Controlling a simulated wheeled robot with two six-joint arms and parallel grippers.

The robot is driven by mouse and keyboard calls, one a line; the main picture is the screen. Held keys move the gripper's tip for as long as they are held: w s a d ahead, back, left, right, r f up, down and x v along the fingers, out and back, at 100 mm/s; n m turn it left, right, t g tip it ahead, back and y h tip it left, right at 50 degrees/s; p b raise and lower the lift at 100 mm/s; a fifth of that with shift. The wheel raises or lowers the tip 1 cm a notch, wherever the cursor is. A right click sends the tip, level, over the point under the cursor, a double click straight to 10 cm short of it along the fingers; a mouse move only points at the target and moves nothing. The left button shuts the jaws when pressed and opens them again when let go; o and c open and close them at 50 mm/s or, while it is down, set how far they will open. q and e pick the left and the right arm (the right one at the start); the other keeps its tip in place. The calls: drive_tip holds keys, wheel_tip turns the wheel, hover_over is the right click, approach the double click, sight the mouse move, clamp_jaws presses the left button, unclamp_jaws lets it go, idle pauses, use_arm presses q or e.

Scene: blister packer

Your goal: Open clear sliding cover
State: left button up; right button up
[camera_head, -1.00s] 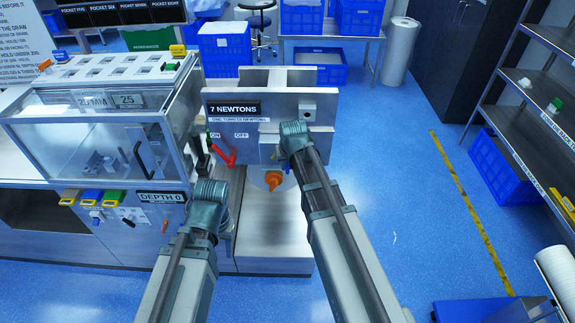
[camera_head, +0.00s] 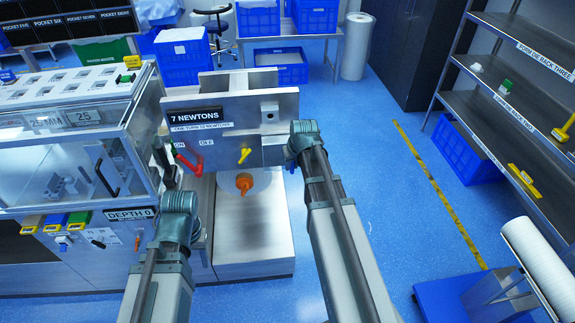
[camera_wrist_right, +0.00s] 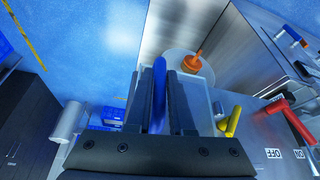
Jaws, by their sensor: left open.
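The clear cover (camera_head: 274,153) is a small see-through panel on the metal front plate, right of the yellow lever (camera_head: 245,155), which stands uncovered. In the right wrist view the cover (camera_wrist_right: 199,98) shows beside my fingers, with its blue handle (camera_wrist_right: 160,92) between them. My right gripper (camera_wrist_right: 161,88) appears shut on this handle. My left gripper (camera_head: 164,156) is open, beside the glazed cabinet and left of the red lever (camera_head: 190,165), apart from the cover.
An orange knob (camera_head: 244,183) sits below the yellow lever. The glazed cabinet (camera_head: 60,150) with a black handle stands at the left. A metal shelf rack (camera_head: 520,110) stands at the right. Blue floor between the machine and the rack is free.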

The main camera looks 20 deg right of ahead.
drive_tip(key=o, duration=0.3)
drive_tip(key=shift+o, duration=0.2)
drive_tip(key=shift+r, duration=0.15)
drive_tip(key=p+v, duration=1.2)
drive_tip(key=v, duration=0.1)
drive_tip(key=shift+r+p, duration=0.25)
drive_tip(key=shift+p, duration=0.15)
